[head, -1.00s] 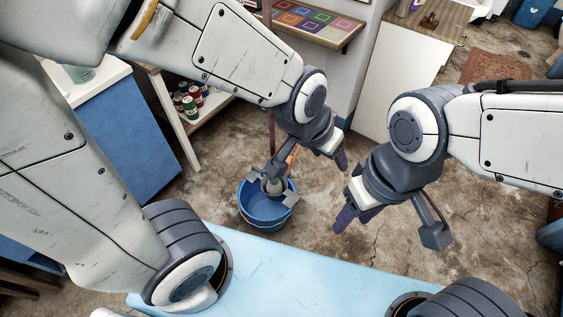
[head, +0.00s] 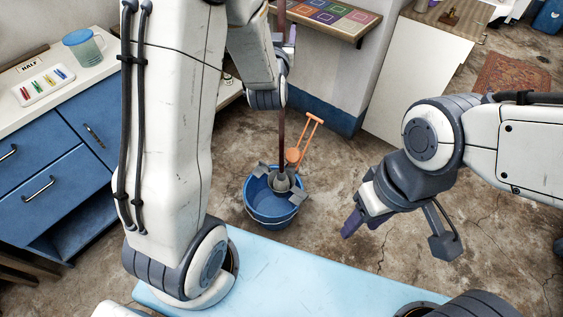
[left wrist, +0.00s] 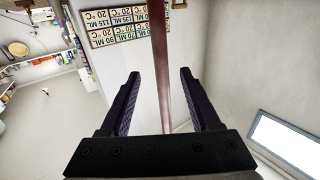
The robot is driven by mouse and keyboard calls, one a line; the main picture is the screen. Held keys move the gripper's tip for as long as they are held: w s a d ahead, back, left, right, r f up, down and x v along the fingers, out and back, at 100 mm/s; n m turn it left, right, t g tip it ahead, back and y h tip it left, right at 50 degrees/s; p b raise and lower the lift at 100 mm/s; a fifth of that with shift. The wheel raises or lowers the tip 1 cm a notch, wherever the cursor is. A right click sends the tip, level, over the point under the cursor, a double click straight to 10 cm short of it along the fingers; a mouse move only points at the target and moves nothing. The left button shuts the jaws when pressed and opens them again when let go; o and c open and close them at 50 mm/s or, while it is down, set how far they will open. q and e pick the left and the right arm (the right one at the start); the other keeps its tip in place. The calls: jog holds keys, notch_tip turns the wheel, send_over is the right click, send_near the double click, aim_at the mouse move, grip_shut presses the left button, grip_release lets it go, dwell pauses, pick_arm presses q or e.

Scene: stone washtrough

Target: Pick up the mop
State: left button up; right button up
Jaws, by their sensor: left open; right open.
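The mop's reddish-brown pole (head: 283,128) stands nearly upright in the head view. Its lower end goes down to a grey fitting inside the blue bucket (head: 271,213); the mop's head is hidden there. My left gripper (head: 288,38) is high on the pole and partly hidden by my own arm. In the left wrist view the left gripper (left wrist: 160,78) is open. The pole (left wrist: 159,45) shows between its two dark fingers, with gaps on both sides. My right gripper (head: 366,222) is open and empty, to the right of the bucket above the floor.
An orange handle (head: 307,138) rises beside the pole. A wall shelf with coloured squares (head: 330,18) is close behind my left gripper. Blue drawers (head: 50,185) stand at left, a white cabinet (head: 422,75) at back right. The floor around the bucket is clear.

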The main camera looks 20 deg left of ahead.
aim_at(281, 19)
pick_arm(q)
jog(key=shift+x, duration=0.85)
jog(key=x, duration=0.1)
jog(key=p+x, duration=0.1)
jog(key=x, duration=0.1)
jog(key=p+x, duration=0.1)
jog(key=shift+w+a+r, duration=0.15)
jog(key=shift+r, duration=0.1)
jog(key=shift+w+a+f, duration=0.1)
jog(key=shift+w, duration=0.35)
grip_shut()
